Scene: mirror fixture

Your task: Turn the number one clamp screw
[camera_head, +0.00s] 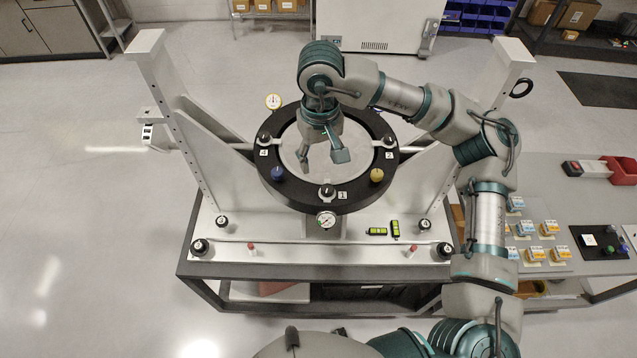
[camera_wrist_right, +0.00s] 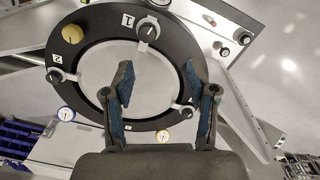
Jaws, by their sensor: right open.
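The number one clamp screw (camera_head: 327,191) is a black knob at the front of a black ring (camera_head: 300,199), beside a white label "1". In the right wrist view the same screw (camera_wrist_right: 148,31) is at the top, beside its label. My right gripper (camera_head: 322,155) is above the ring's pale round centre, behind the screw as seen from the head. Its fingers point down, spread apart and empty; they also show in the right wrist view (camera_wrist_right: 158,72), apart from the screw. My left gripper is not in view.
The ring also carries the number two screw (camera_head: 388,141), a left screw (camera_head: 264,140), a blue knob (camera_head: 278,173) and a yellow knob (camera_head: 377,174). A dial gauge (camera_head: 326,219) stands just in front. White uprights (camera_head: 178,120) flank the ring.

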